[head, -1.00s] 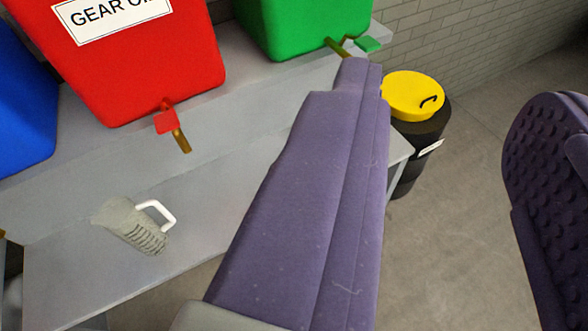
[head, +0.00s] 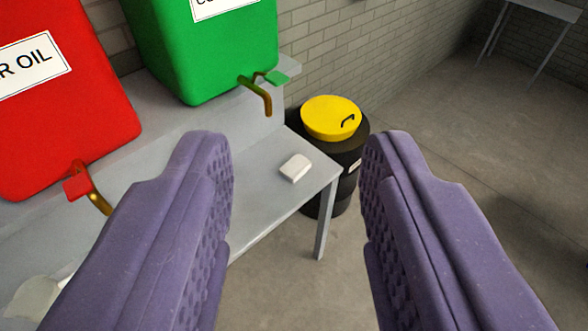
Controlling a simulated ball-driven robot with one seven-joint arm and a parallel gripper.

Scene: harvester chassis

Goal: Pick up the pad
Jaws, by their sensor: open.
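The pad (head: 295,168) is a small white block lying on the grey bench (head: 262,212), near its right end. It shows between my two purple fingers and is fully visible. My gripper (head: 297,150) is open and empty, with one finger on each side of the picture. The fingers look nearer to the camera than the pad and do not touch it. The left finger hides part of the bench.
A red oil container (head: 62,110) and a green container (head: 215,50) with taps stand on the raised shelf behind. A black drum (head: 350,152) with a yellow lid (head: 331,117) stands beyond the bench's right end. A pale jug (head: 35,303) is partly hidden at lower left.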

